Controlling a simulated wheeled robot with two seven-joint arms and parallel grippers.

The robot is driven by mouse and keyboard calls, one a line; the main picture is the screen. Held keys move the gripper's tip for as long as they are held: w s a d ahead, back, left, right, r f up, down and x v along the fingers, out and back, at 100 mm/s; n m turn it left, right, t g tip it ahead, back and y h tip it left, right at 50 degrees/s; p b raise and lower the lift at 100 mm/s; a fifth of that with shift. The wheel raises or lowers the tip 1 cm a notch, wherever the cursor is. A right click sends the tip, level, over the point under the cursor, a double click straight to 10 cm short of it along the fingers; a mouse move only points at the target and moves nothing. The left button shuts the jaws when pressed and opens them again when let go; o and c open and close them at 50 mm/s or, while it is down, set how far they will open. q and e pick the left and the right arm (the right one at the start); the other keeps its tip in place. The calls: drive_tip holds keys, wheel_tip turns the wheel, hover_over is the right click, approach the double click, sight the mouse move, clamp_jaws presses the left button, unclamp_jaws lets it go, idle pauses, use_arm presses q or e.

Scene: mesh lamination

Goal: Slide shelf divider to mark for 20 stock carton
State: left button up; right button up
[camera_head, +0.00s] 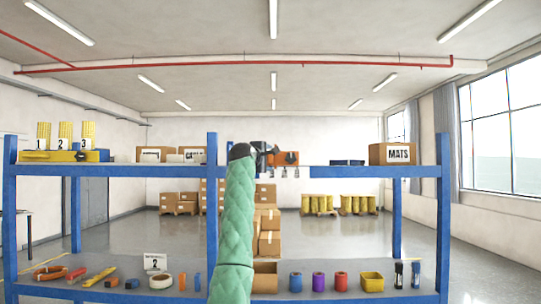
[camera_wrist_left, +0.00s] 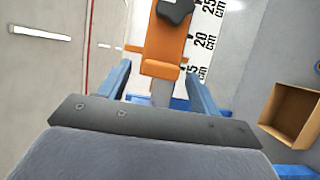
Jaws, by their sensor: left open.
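The shelf divider seems to be the orange piece with a dark star knob (camera_wrist_left: 166,48) in the left wrist view. It also shows as an orange block (camera_head: 284,158) on the upper shelf in the head view. A white scale (camera_wrist_left: 204,38) with 20 cm and 25 cm marks runs beside it; a lower mark is partly hidden. A small orange tab on its right side lies near that lower mark, below 20. My left gripper (camera_wrist_left: 158,76) is open, its blue-grey fingers either side of the divider's lower part. I cannot tell whether they touch it. My right gripper is not in view.
An open cardboard box (camera_wrist_left: 293,115) is at the right in the wrist view. The blue shelf rack (camera_head: 212,190) bears a MATS carton (camera_head: 392,154), and a lower shelf with tape, coloured cans and a yellow bin (camera_head: 372,281). My left arm crosses the rack's middle.

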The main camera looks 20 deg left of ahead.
sight(269, 159)
use_arm(q)
drive_tip(key=shift+w+f+p, duration=0.1)
drive_tip(key=shift+w+p, duration=0.45)
drive_tip(key=shift+w, duration=0.7)
drive_tip(key=shift+w+d, duration=0.1)
drive_tip(key=shift+w, duration=0.15)
drive_tip(key=shift+d, duration=0.1)
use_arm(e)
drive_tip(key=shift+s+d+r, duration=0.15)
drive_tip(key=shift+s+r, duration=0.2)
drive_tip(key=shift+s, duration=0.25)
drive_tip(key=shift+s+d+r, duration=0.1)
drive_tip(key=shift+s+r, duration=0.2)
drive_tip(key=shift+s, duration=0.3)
use_arm(q)
drive_tip(key=shift+w+f, duration=0.1)
drive_tip(key=shift+w, duration=0.15)
